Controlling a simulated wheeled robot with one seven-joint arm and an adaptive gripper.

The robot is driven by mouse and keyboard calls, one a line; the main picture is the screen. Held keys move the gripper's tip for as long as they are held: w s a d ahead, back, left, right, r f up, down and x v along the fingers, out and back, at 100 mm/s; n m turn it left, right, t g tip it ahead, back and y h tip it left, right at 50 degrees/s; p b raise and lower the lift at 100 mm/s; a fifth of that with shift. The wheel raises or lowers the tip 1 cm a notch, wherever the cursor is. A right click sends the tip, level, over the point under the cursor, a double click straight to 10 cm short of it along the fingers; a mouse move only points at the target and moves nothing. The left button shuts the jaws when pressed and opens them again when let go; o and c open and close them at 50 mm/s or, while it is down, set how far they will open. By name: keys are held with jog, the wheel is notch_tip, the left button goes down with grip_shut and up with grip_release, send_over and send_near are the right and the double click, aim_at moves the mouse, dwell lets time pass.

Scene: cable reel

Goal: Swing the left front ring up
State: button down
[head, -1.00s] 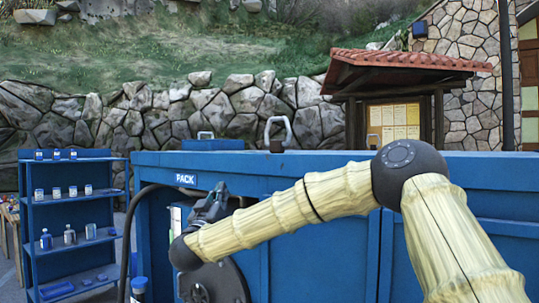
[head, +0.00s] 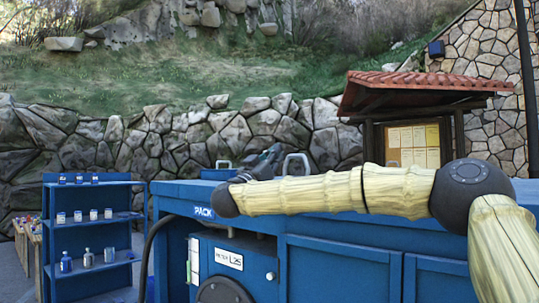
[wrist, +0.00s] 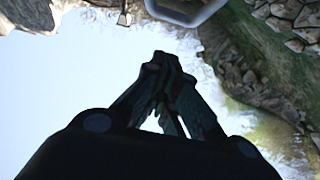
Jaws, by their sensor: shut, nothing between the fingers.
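A grey metal ring (head: 297,161) stands up from the top of the blue cabinet (head: 340,225) in the head view; its base is hidden behind my arm. I cannot tell whether it is the left front ring, and no other ring is clear. My gripper (head: 274,153) is above the cabinet's top, just left of the ring in the picture, with a small gap showing. In the wrist view my gripper (wrist: 163,62) is shut and empty. A grey rounded band (wrist: 187,14) shows at the top edge there, apart from the fingertips, possibly the ring.
A blue case (head: 217,170) sits at the back of the cabinet top. A blue shelf (head: 95,235) with small bottles stands left. A roofed notice board (head: 415,140) is behind.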

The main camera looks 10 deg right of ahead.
jog(key=w+d+p, duration=0.3)
jog(key=d+p, duration=0.1)
jog(key=shift+w+d+r, duration=0.25)
jog(key=shift+w+d, duration=0.15)
jog(key=shift+d+f, duration=0.1)
